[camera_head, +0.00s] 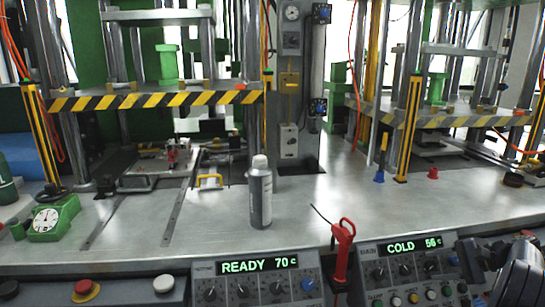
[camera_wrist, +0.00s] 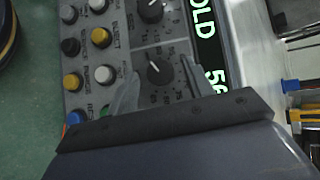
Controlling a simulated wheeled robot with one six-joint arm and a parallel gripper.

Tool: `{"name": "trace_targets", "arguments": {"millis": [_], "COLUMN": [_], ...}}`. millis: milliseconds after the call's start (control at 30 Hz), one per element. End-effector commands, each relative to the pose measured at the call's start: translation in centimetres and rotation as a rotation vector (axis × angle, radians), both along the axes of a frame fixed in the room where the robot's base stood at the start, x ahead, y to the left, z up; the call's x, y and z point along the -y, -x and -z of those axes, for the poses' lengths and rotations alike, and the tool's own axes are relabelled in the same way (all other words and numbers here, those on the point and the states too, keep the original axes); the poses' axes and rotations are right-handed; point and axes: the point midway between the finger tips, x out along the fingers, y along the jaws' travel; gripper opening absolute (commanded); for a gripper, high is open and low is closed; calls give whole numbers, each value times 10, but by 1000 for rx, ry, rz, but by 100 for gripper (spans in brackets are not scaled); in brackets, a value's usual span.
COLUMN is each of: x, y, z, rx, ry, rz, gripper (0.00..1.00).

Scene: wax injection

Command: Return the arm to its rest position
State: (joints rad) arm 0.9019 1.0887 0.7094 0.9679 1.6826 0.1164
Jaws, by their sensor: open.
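My gripper (camera_wrist: 159,67) is open in the wrist view. Its two grey fingers are spread apart with nothing between them, over the control panel (camera_wrist: 100,85) with its knobs and coloured buttons. In the head view, part of my dark arm shows at the lower right corner, in front of the right end of the panel marked COLD (camera_head: 405,247). The fingers are hard to make out there. I cannot tell from these frames whether they touch the panel.
A grey spray can (camera_head: 260,195) stands upright on the metal bench (camera_head: 330,195). A red-handled tool (camera_head: 343,240) is at the front edge. A green dial gauge (camera_head: 50,220) sits at left. Two presses with striped guards (camera_head: 160,98) stand behind. The bench right of the can is mostly clear.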

Motion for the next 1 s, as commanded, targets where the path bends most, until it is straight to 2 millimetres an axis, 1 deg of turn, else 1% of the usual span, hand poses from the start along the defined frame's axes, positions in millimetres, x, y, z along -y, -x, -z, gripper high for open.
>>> {"name": "trace_targets", "arguments": {"millis": [33,100,700,1000], "x": [0,1,-3,-3], "y": [1,2,7,8], "z": [6,7,11,9], "rx": [-3,-7,-42,-50], "ry": [-39,-94,-534,-638], "rz": [34,81,451,538], "gripper": [49,49,49,49]}}
